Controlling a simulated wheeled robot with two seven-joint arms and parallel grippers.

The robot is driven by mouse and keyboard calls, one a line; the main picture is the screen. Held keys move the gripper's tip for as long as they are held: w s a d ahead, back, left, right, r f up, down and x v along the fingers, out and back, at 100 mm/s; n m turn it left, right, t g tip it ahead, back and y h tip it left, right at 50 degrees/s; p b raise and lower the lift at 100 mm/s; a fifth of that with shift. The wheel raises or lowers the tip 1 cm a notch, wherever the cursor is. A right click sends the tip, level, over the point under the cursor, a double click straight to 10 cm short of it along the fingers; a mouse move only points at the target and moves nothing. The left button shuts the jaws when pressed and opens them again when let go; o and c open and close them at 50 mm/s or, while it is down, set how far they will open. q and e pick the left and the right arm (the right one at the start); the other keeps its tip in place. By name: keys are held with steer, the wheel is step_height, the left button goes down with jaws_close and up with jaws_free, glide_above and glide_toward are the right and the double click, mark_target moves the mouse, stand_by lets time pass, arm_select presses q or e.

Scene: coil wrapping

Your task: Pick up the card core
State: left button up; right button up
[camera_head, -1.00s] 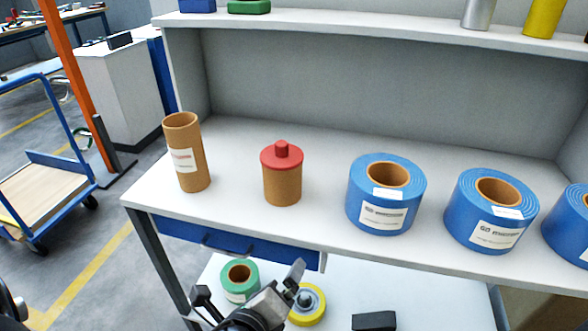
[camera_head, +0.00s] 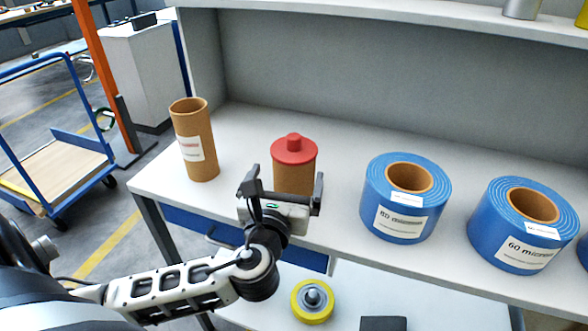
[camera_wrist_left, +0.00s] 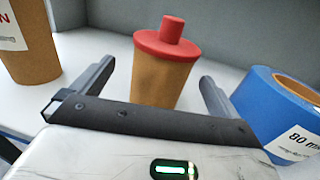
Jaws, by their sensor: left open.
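A tall, open brown cardboard tube (camera_head: 194,140) with a white label stands upright at the left of the bench top. Its lower part also shows at the left edge of the left wrist view (camera_wrist_left: 32,62). To its right stands a shorter brown cardboard core with a red knobbed cap (camera_head: 294,165). My left gripper (camera_head: 284,178) is open and empty in front of this capped core. In the left wrist view the capped core (camera_wrist_left: 160,80) appears between the two spread fingers, beyond them, with no visible contact. Its base is hidden behind the gripper. My right gripper is not in view.
Blue film rolls (camera_head: 405,198) (camera_head: 522,225) stand to the right on the white bench top (camera_head: 340,150). A back panel and upper shelf bound the bench behind. A yellow roll (camera_head: 312,302) lies on the lower shelf. A blue cart (camera_head: 60,165) stands on the floor at left.

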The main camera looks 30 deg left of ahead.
arm_select(q)
steer(key=shift+x, duration=2.75)
steer(key=shift+d+f, duration=0.15)
steer(key=shift+d, duration=0.05)
steer(key=c, duration=1)
